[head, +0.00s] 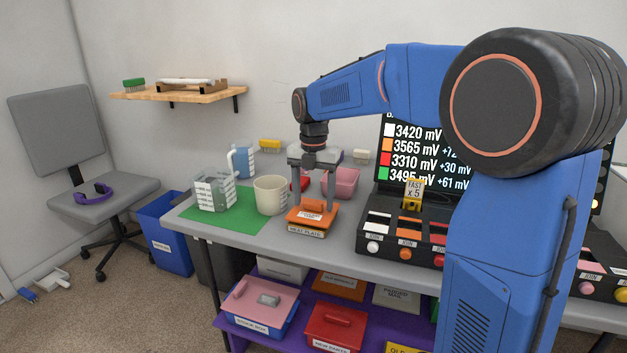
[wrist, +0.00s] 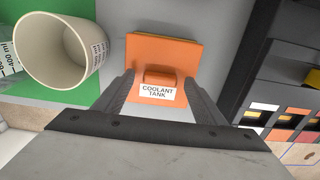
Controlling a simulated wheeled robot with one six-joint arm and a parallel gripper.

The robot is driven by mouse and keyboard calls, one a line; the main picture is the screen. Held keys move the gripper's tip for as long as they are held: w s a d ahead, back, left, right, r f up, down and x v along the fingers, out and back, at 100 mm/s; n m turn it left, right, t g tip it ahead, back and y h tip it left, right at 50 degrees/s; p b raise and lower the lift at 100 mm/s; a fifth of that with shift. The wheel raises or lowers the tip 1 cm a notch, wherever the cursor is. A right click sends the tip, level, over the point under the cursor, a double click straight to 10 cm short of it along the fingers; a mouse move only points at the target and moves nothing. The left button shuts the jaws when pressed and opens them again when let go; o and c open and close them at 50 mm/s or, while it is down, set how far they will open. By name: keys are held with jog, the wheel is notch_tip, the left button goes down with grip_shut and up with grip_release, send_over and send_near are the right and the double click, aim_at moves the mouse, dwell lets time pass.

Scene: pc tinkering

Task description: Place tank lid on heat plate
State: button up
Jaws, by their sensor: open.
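The orange tank lid (head: 318,220) has a raised handle and lies flat on top of the heat plate (head: 306,232), whose front label shows below it. In the wrist view the lid (wrist: 170,52) carries a "COOLANT TANK" label under its handle, and it hides most of the heat plate. My gripper (head: 313,203) is open above the lid, pointing down. In the wrist view its two fingers (wrist: 156,84) stand on either side of the handle, with a gap on each side.
A beige cup (head: 270,196) stands just left of the lid, on a green mat (head: 232,224) with a clear measuring beaker (head: 214,190). A pink container (head: 342,182) is behind. A dark console (head: 372,222) with coloured buttons stands close on the right.

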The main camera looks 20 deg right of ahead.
aim_at(313, 202)
notch_tip(313, 202, up, 17)
dwell(0.5)
jog(key=s+d+f+m+t, duration=0.15)
jog(key=s+f+m, duration=0.25)
jog(key=s+m, duration=0.45)
jog(key=s+d+f+m+t, duration=0.1)
jog(key=s+d+f+m, duration=0.25)
jog(key=s+m, duration=0.5)
jog(key=s+d+f+m+t, duration=0.2)
jog(key=s+f+m, duration=0.9)
jog(key=s+f, duration=0.4)
jog(key=shift+s+f+m, duration=0.3)
jog(key=shift+s+m, duration=0.1)
jog(key=shift+s, duration=0.35)
